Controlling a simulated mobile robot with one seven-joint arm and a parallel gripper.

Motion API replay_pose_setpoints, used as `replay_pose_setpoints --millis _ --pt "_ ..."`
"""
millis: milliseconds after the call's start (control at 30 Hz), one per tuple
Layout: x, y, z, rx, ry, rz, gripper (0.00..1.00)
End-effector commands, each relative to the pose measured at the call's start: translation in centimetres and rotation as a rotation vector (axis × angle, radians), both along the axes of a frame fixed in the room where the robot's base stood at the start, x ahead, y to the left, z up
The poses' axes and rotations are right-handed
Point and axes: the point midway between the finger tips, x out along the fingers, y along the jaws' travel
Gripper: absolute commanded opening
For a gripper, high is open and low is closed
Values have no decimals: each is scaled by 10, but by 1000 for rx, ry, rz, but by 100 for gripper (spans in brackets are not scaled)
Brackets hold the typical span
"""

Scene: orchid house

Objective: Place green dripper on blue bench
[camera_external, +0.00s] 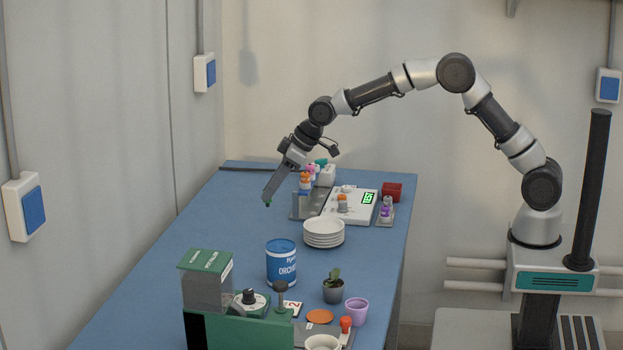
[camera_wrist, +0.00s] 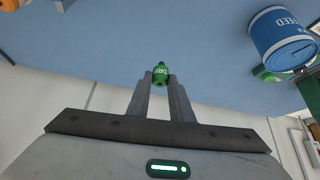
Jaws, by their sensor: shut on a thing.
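The green dripper (camera_wrist: 160,75) is a small green bottle with white lettering, seen between the fingertips in the wrist view. My gripper (camera_wrist: 160,82) is shut on it. In the external view, my gripper (camera_external: 267,200) points down over the far left part of the blue bench (camera_external: 190,255), and only a small bit of green shows at its tips. The dripper appears to be held above the bench top; the exact gap cannot be told. The blue bench also fills much of the wrist view (camera_wrist: 205,45).
A white scale (camera_external: 352,206) with small bottles, stacked plates (camera_external: 323,231) and a blue tin (camera_external: 281,262) stand right of my gripper. A green-lidded box (camera_external: 207,275), a potted plant (camera_external: 333,291) and a purple cup (camera_external: 357,311) are nearer. The bench's left side is clear.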

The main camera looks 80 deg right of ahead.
Motion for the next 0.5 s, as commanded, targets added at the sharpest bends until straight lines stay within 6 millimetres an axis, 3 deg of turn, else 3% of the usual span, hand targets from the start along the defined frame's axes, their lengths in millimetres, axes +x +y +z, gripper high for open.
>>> replay_pose_setpoints --millis 33,167,500 --pt "-1 14 -8 0 -1 15 0" --pt "-3 32 -11 0 -1 34 0" --pt "-4 36 -57 0 2 39 0"
